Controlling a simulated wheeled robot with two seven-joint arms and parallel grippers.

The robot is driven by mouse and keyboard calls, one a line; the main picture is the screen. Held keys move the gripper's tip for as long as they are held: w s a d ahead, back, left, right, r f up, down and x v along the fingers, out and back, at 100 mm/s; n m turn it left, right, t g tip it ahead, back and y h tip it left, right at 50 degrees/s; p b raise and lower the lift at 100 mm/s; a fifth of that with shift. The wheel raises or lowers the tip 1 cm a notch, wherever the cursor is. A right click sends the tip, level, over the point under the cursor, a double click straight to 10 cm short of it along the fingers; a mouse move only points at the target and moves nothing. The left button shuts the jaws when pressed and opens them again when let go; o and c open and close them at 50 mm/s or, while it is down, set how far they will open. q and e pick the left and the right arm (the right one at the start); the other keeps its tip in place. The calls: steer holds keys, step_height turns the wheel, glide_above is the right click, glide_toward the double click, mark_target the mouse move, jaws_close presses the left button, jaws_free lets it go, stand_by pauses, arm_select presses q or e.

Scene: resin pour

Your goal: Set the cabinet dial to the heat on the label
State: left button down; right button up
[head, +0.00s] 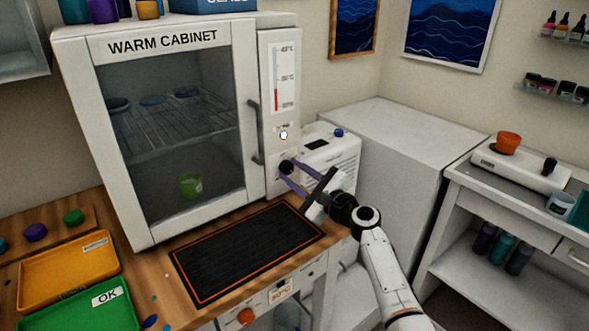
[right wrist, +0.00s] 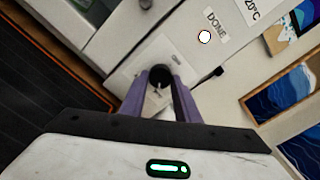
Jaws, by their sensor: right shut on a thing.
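The warm cabinet (head: 75,130) is white with a glass door. Its right panel carries a thermometer scale (head: 276,80) with a short red column and 43°C at the top. The black cabinet dial (head: 286,167) sits low on this panel; it also shows in the right wrist view (right wrist: 160,75). My right gripper (head: 290,177) has its purple fingers shut on the dial, one on each side. The fingers partly hide the dial's face, so I cannot read its setting. A small label (head: 281,291) on the bench front seems to read 30°C. My left gripper is out of view.
A lit white lamp (head: 283,135) is above the dial, by a DONE label (right wrist: 215,25). A green cup (head: 190,184) stands inside the cabinet. A black mat (head: 245,255), yellow tray (head: 65,275) and green tray (head: 75,318) lie on the bench. A white box (head: 330,155) stands right of the panel.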

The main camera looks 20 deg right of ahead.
steer(key=m, duration=0.7)
steer(key=shift+a+f, duration=0.1)
steer(key=shift+a, duration=0.05)
steer(key=m, duration=0.6)
steer(key=shift+s+a+m, duration=0.1)
steer(key=shift+m, duration=0.2)
steer(key=o, duration=1)
steer(key=v, duration=1)
steer(key=shift+s, duration=0.15)
